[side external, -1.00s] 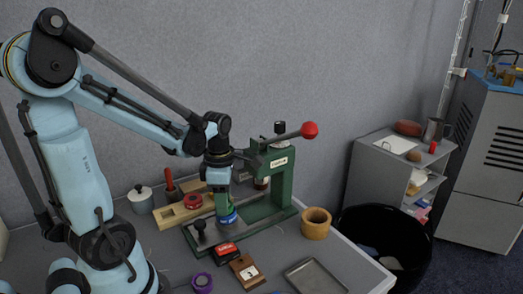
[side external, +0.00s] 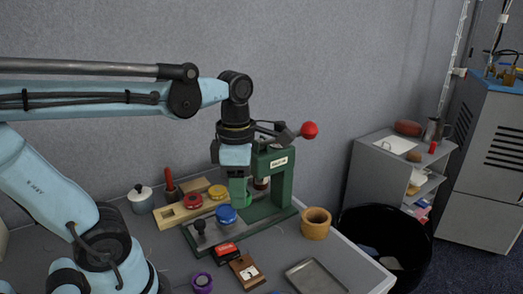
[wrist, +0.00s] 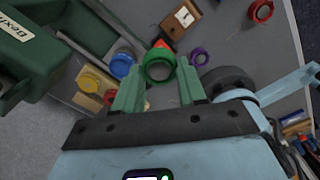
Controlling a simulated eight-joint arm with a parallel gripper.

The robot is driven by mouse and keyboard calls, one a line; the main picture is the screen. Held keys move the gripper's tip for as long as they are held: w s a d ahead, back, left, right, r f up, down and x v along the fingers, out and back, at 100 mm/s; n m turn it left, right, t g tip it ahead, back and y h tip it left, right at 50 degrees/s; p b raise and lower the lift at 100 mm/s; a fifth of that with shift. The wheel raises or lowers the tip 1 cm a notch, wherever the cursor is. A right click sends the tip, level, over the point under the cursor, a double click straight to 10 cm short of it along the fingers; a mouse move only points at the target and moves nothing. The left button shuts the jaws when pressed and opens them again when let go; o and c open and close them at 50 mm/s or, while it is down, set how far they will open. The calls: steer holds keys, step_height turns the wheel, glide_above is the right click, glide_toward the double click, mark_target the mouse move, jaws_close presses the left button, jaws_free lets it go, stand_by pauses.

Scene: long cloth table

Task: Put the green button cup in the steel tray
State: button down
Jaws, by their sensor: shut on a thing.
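The green button cup (wrist: 159,66) is a round, open ring held between my gripper's two pale green fingers in the wrist view. My gripper (side external: 239,200) is shut on it, pointing down in front of the green press and above its base. In the side view the cup is hard to tell apart from the fingers. The steel tray (side external: 316,277) is a shallow grey rectangle near the table's front edge, lower right of my gripper; I cannot make it out in the wrist view.
The green press (side external: 272,172) with a red-knobbed lever stands close beside my gripper. A blue cup (side external: 226,214) sits at its base.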

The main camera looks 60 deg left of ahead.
steer(key=shift+d+r, duration=0.25)
steer(key=shift+d, duration=0.45)
steer(key=d+f+m, duration=0.2)
steer(key=d+m, duration=0.2)
steer(key=d, duration=0.6)
steer(key=d+f+m, duration=0.3)
steer(key=d+m, duration=0.2)
steer(key=d, duration=0.5)
glide_above(315, 284)
step_height(315, 284, down, 7)
steer(key=shift+r, duration=0.1)
steer(key=shift+f, duration=2.05)
steer(key=shift+f, duration=0.15)
steer(key=c, duration=0.9)
jaws_free()
